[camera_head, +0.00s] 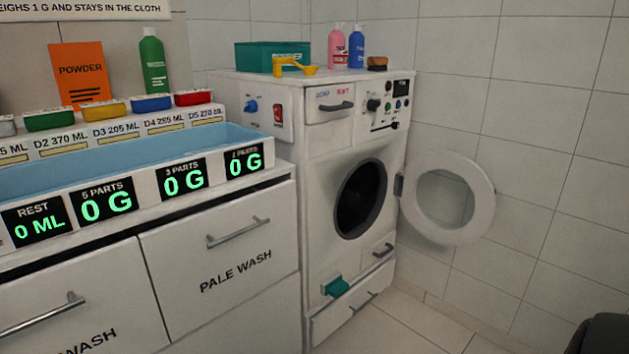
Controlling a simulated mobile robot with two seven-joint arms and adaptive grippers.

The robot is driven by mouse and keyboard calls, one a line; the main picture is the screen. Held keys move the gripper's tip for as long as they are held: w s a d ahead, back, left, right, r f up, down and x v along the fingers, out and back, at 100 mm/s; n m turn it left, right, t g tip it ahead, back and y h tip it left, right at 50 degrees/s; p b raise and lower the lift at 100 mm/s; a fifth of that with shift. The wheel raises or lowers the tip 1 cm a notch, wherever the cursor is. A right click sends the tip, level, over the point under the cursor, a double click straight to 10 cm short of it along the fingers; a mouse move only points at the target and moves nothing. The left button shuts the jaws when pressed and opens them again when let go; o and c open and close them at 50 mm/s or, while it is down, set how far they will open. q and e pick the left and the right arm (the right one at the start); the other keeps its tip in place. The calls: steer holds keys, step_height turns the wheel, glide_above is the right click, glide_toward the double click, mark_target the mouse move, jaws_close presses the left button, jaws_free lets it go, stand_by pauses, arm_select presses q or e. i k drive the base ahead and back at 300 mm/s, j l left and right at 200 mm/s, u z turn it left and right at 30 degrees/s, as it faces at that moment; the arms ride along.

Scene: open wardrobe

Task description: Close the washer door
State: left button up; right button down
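The white washer (330,170) stands in the corner, right of the counter. Its round door (481,215), a white ring with a clear pane, hangs wide open to the right, hinged at the right side of the opening. The dark round drum opening (360,200) is uncovered, and its inside is too dark to make out. Neither of my grippers shows in the head view. A dark rounded shape at the lower right corner cannot be made out.
A counter with drawers (222,255) and a blue basin (110,160) stands left of the washer. A teal box (258,57), a yellow scoop (294,68) and bottles (337,47) stand on the washer. Tiled floor (400,325) in front is clear; a tiled wall (540,130) is behind the door.

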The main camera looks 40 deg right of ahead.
mark_target(405, 183)
steer(key=i+l+z, duration=0.2)
steer(key=l, duration=0.25)
steer(key=l+z, duration=0.2)
steer(key=l, duration=0.25)
steer(key=i+l+z, duration=0.15)
steer(key=l, duration=0.25)
